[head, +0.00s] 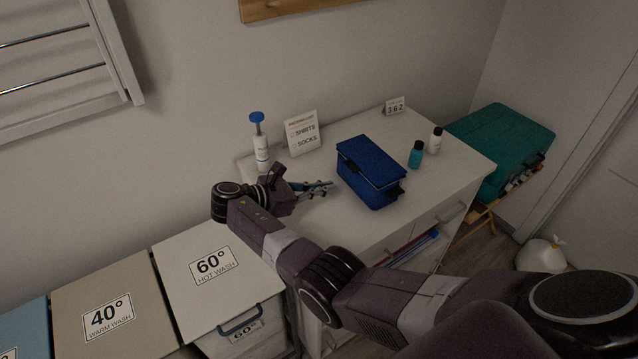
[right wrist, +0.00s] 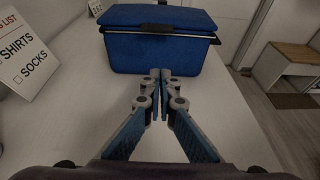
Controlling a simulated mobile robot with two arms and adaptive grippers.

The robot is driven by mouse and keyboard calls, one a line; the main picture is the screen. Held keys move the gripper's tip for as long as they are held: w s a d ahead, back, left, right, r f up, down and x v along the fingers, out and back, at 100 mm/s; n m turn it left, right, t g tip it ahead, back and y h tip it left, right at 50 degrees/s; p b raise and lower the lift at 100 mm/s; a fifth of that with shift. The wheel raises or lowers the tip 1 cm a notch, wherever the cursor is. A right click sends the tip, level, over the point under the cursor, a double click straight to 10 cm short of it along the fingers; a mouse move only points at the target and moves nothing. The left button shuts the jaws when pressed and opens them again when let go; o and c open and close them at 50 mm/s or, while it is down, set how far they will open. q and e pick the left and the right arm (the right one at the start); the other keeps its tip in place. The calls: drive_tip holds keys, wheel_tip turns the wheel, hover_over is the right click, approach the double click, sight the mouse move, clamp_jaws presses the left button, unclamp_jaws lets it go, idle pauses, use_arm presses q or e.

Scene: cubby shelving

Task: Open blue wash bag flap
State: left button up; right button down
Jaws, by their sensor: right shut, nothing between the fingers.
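The blue wash bag (head: 368,172) stands on the white table, and its flap (head: 372,158) lies shut over the top. A dark strip runs along the flap's edge, and a dark piece sticks out at the bag's right end. The bag also shows in the right wrist view (right wrist: 190,52), straight ahead of the fingers. My right gripper (head: 328,184) is shut and empty, just left of the bag. In the right wrist view its fingertips (right wrist: 160,74) overlap the bag's lower edge; I cannot tell whether they touch it. My left gripper is not in view.
A pump bottle (head: 261,150) and a list sign (head: 302,133) stand behind my right gripper. A teal bottle (head: 416,154) and a white bottle (head: 435,140) stand right of the bag. A small number card (head: 395,105) stands behind. The table front (head: 350,228) is clear.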

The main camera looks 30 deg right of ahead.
drive_tip(key=x, duration=0.4)
drive_tip(key=shift+d, duration=0.35)
drive_tip(key=r+p, duration=0.2)
drive_tip(key=shift+d+r+p, duration=0.2)
drive_tip(key=shift+d+p, duration=0.15)
drive_tip(key=shift+d, duration=0.05)
drive_tip(key=shift+a+r, duration=0.1)
drive_tip(key=shift+r, duration=0.45)
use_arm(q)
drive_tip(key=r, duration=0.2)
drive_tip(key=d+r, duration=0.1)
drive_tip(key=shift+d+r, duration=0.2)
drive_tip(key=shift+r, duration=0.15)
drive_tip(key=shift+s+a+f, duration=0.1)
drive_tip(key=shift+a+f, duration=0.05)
use_arm(e)
drive_tip(key=shift+w+r, duration=0.1)
